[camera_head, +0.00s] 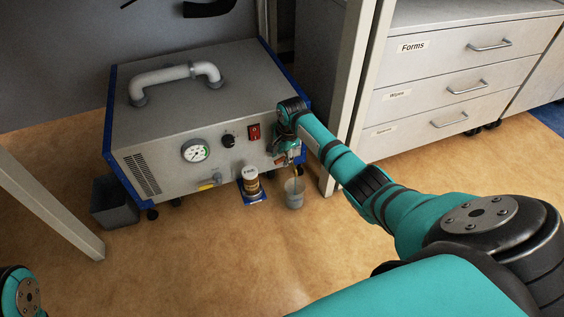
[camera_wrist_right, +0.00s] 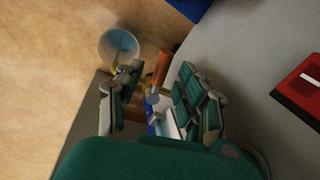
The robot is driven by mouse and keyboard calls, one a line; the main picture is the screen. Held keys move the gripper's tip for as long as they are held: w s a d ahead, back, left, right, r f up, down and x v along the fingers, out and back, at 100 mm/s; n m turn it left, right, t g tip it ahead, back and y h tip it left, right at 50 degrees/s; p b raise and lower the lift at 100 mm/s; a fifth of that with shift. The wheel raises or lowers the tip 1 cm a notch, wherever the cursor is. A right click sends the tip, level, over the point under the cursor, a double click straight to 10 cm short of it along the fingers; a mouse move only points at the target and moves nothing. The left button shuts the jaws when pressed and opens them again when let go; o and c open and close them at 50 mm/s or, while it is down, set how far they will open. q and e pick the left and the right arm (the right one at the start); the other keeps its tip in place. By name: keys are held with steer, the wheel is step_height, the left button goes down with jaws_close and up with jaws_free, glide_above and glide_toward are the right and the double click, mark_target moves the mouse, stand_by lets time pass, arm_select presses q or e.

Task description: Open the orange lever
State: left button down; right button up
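The orange lever (camera_wrist_right: 162,68) shows in the right wrist view, between the two fingers of my right gripper (camera_wrist_right: 155,88). It sits on a small valve with a blue and white part on the front of a grey machine (camera_head: 200,90). My right gripper (camera_head: 287,146) is at the right end of that front in the head view and hides most of the valve. Its fingers are apart, one on each side of the lever; I see no clear contact. My left gripper is out of view.
A cup (camera_head: 294,193) stands on the floor below the valve. A red switch (camera_head: 254,132) and gauge (camera_head: 195,151) are close by. A table leg (camera_head: 345,90) stands right of the machine.

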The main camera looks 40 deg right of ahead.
steer(key=shift+w+f, duration=0.1)
steer(key=shift+f, duration=0.2)
steer(key=shift+c, duration=0.4)
jaws_close()
